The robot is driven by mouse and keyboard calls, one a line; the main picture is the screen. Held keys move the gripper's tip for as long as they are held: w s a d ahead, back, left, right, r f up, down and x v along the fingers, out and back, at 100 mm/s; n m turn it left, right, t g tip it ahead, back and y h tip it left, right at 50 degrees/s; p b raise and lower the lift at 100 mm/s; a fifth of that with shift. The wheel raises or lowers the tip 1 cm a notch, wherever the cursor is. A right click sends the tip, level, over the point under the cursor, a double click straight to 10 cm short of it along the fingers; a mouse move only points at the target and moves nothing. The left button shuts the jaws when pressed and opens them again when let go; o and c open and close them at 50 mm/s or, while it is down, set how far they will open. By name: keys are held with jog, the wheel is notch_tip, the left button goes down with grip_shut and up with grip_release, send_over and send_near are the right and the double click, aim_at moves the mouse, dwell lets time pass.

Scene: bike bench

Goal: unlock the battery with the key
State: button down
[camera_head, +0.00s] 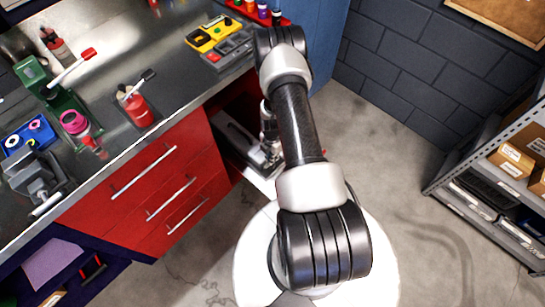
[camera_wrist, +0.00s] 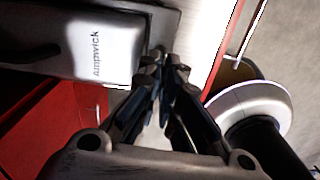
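The battery (camera_head: 238,137) looks like a long grey case, low beside the red drawers in the head view. In the wrist view a grey case (camera_wrist: 60,45) with a white printed label fills the upper left. My gripper (camera_head: 270,152) is down at the near end of the case. In the wrist view the fingertips of my gripper (camera_wrist: 163,66) are close together, just right of the case's labelled end. Whether they touch it or pinch something small is too dark to tell. I cannot make out a key or the lock in either view.
The bench top (camera_head: 115,75) carries a yellow-and-grey case (camera_head: 212,33), a red bottle (camera_head: 137,108), a vise-like tool (camera_head: 38,178) and other items. Red drawers (camera_head: 140,190) stand close left of my gripper. A metal shelf (camera_head: 480,190) is at right, with open floor (camera_head: 395,165) between.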

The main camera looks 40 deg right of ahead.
jog(key=shift+n, duration=0.4)
jog(key=c, duration=1.8)
grip_release()
jog(key=shift+r, duration=0.1)
notch_tip(320, 180, up, 12)
